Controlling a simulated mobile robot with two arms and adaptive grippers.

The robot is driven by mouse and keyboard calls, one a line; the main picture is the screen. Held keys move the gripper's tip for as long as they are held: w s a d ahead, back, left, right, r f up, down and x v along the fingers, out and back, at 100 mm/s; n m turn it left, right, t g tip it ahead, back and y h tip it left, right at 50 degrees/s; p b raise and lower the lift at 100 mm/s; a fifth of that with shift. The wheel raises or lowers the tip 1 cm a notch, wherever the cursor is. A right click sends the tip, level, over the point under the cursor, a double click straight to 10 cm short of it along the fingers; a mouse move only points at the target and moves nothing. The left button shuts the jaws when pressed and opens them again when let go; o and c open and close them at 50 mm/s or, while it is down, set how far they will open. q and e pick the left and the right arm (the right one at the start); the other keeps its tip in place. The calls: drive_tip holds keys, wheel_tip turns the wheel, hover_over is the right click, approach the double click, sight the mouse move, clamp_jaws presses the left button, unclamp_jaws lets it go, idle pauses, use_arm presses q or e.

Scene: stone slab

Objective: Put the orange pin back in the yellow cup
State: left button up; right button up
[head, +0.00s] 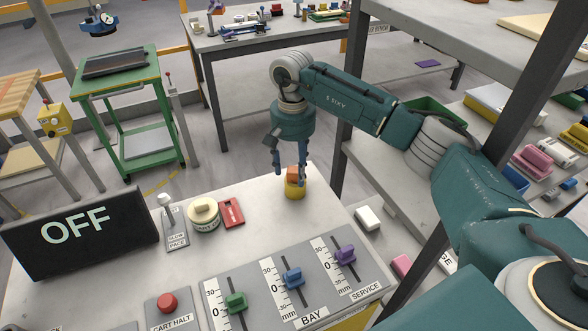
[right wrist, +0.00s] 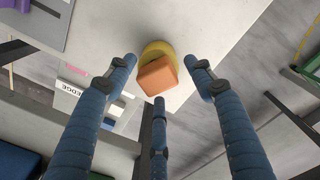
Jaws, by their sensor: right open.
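The yellow cup (head: 295,189) stands near the far right edge of the grey slab. The orange pin (head: 292,173) is upright at the cup's mouth, its block-shaped top showing above the rim; how deep it sits is hidden. In the right wrist view the pin (right wrist: 158,76) covers part of the cup (right wrist: 157,48). My right gripper (head: 290,174) points down over the cup. Its three fingers are open around the pin, with visible gaps to it in the right wrist view (right wrist: 163,74). My left gripper is not in view.
A black OFF sign (head: 80,233), a round cream knob (head: 203,213) and a red switch (head: 232,213) stand left of the cup. Green, blue and purple sliders (head: 345,254) and a red button (head: 168,303) are nearer. A dark shelf post (head: 342,150) rises just right.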

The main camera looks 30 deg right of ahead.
wheel_tip(320, 180, up, 11)
drive_tip(key=shift+a, duration=0.15)
